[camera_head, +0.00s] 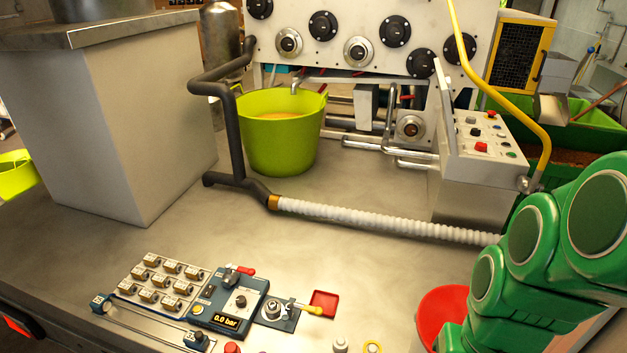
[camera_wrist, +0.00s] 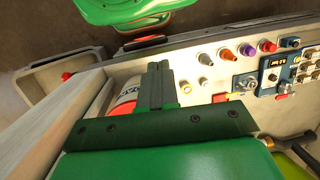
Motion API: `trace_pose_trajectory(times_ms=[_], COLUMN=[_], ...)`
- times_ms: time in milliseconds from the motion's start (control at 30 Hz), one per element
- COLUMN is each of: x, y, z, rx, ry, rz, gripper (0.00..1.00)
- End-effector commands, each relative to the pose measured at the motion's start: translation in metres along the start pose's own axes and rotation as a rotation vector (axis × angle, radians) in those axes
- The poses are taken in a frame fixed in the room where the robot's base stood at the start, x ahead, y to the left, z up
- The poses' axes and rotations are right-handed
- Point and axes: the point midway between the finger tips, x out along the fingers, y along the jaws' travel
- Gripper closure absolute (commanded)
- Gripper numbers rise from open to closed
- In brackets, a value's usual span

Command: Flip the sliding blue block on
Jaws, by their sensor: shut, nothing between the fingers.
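A slider rail (camera_head: 150,322) runs along the front left of the bench. A small blue block (camera_head: 100,303) with a light top sits at its left end, and another dark blue block (camera_head: 195,340) sits at its right end. I cannot tell which one slides. My green arm comes in from the right in the head view, and its gripper cannot be made out there. In the wrist view my gripper (camera_wrist: 160,85) is shut and empty, well left of the control panels.
Beside the rail are a switch grid (camera_head: 160,278) and a blue gauge panel (camera_head: 237,300) reading 0.0 bar. A white ribbed hose (camera_head: 390,222) crosses the bench behind.

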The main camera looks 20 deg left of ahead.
Motion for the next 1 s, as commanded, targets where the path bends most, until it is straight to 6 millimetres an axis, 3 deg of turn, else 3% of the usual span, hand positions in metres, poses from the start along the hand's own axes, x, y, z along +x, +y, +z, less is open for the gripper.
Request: trace_pose_trajectory(times_ms=[500,1000], x=[0.027,0.053], y=[-0.13,-0.236], z=[-0.049,-0.09], rx=[0.097,0.323], ry=[-0.1,-0.226], rz=[-0.326,-0.554], gripper=[1.0,1.0])
